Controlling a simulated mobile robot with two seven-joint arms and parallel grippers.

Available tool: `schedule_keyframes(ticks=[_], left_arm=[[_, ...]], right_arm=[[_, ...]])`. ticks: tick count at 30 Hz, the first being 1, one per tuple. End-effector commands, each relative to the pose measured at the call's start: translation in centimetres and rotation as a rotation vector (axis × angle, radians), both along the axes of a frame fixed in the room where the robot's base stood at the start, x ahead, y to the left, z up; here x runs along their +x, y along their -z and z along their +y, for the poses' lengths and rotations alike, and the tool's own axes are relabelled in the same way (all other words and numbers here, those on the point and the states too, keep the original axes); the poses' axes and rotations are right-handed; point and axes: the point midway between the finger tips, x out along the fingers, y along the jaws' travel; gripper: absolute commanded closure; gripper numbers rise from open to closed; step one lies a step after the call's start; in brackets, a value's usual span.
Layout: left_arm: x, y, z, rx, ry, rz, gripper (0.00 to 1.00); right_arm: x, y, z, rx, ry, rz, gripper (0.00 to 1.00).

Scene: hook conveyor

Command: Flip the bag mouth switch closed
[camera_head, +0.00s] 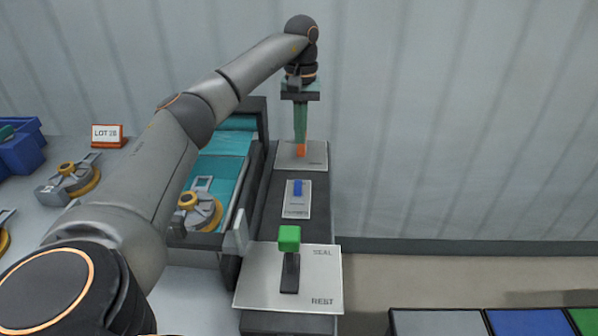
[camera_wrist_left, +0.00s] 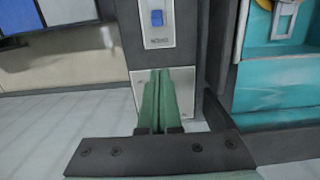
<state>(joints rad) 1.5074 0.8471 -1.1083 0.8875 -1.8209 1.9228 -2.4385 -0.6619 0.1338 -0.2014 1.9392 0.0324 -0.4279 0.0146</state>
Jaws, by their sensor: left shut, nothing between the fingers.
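My left gripper (camera_head: 300,141) reaches down over the far end of the dark column top, its green fingers shut and empty. An orange switch handle (camera_head: 301,151) shows right at its fingertips on a far grey plate (camera_head: 319,158); I cannot tell whether they touch. The fingers hide part of the handle. In the left wrist view the shut fingers (camera_wrist_left: 160,75) cover the middle of that plate, and the orange handle is hidden. A blue switch (camera_head: 297,188) sits on a smaller plate nearer me and shows in the left wrist view (camera_wrist_left: 157,18). The plate lettering is too small to read.
A green-knobbed lever (camera_head: 289,240) stands on a near plate marked SEAL and REST (camera_head: 322,275). A teal conveyor (camera_head: 222,165) with hooked rings (camera_head: 200,212) runs at left. A LOT 28 sign (camera_head: 107,135) and blue bin (camera_head: 22,150) stand farther left. Wall lies behind.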

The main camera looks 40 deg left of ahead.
Motion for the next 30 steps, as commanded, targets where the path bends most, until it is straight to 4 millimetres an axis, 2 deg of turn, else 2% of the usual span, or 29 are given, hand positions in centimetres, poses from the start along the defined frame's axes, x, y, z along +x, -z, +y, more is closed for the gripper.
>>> schedule_keyframes(ticks=[5,15,24,30], left_arm=[[-0.2,2.6,-0.1,0.0,0.001,0.005,1.0],[-0.7,9.9,-0.5,-0.001,0.001,0.004,1.0],[-2.7,8.5,-2.3,-0.004,0.004,0.006,1.0],[-3.4,8.1,-2.8,-0.001,0.002,0.003,1.0]], right_arm=[[-0.2,0.6,0.0,-0.002,0.0,0.008,0.12],[-0.5,1.0,0.5,0.004,-0.01,0.02,0.12],[0.0,0.1,0.5,0.006,-0.01,0.002,0.12],[0.2,0.0,0.1,0.001,-0.004,-0.005,0.12]])
